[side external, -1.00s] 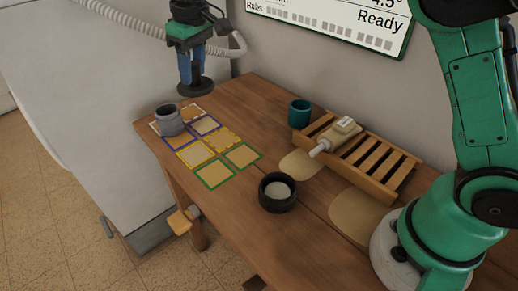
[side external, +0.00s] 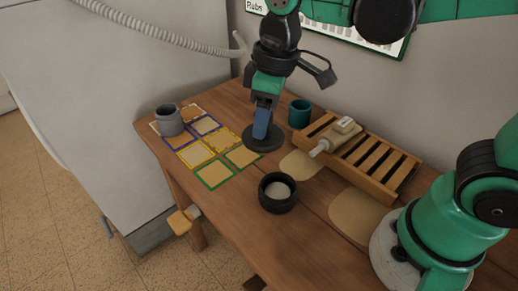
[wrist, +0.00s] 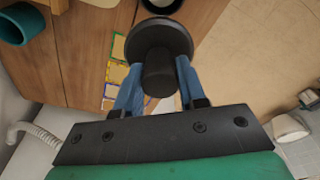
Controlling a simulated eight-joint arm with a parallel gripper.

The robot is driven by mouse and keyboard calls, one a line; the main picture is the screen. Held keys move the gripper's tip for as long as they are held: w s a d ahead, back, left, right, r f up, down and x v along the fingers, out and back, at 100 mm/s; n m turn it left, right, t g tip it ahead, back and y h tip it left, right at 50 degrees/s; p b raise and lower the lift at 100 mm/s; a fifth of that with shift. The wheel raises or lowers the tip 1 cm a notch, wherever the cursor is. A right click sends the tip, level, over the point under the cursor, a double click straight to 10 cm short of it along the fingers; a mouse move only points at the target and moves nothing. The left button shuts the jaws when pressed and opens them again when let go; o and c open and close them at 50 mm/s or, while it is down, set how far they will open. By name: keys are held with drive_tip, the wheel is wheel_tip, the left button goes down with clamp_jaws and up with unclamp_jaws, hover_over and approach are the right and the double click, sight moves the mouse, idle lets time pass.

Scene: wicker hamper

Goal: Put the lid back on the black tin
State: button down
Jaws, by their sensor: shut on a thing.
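The black tin (side external: 278,205) stands open and upright on the wooden table, with pale contents inside. Its near part also shows at the top edge of the wrist view (wrist: 164,12). The black lid (side external: 266,147) is a round disc with a knob (wrist: 158,80). My gripper (side external: 262,128) is shut on the lid's knob, with blue fingers on both sides of it. It holds the lid roughly level, behind and slightly left of the tin in the side view. The lid is apart from the tin; its exact height over the table is hard to tell.
A teal cup (side external: 299,113) stands close to the right of the lid. A wooden slatted rack (side external: 385,170) with a pale bottle (side external: 336,138) is at the back right. Colored square cards (side external: 194,154) and a grey mug (side external: 169,121) are on the left. The table near the tin is clear.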

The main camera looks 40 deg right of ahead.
sight(283, 137)
drive_tip(key=s+f, duration=0.2)
drive_tip(key=shift+s+d, duration=0.3)
drive_tip(key=shift+s, duration=0.1)
drive_tip(key=shift+s+f, duration=0.35)
drive_tip(key=shift+f, duration=3.05)
drive_tip(key=shift+f, duration=0.15)
unclamp_jaws()
drive_tip(key=shift+r, duration=3.5)
